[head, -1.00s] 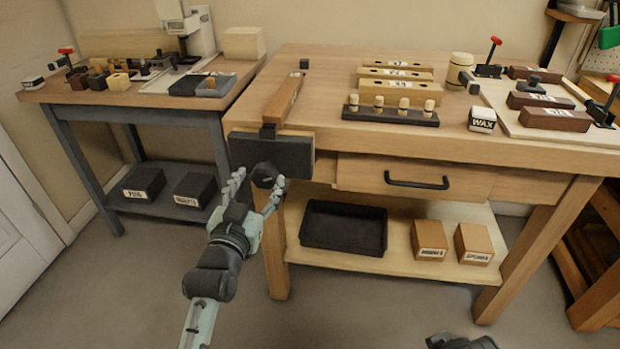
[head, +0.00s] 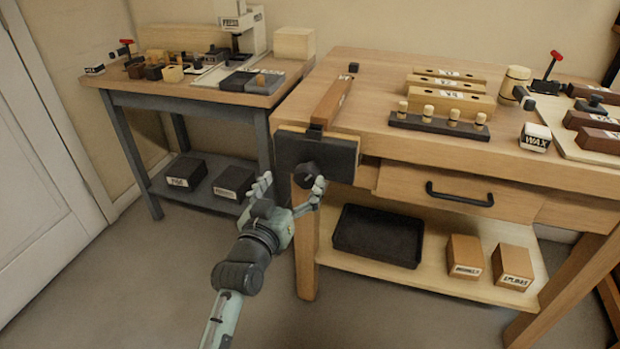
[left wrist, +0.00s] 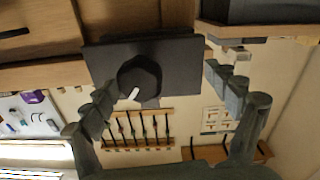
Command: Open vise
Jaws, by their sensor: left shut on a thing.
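The vise (head: 325,158) is on the front left corner of the wooden bench, with a dark front jaw plate and a pale wooden facing behind it. A black round knob (head: 304,174) sticks out of the plate's front. In the left wrist view the knob (left wrist: 139,78) shows before the dark plate (left wrist: 185,62), between the fingers but nearer the left one. Finger contact is hard to see there. My right gripper is out of view.
A long wooden bar (head: 331,101) lies on the bench (head: 385,80) behind the vise. A drawer with a black handle (head: 459,195) is to the right. A black tray (head: 379,236) sits on the shelf below. A grey side table (head: 190,101) stands at left.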

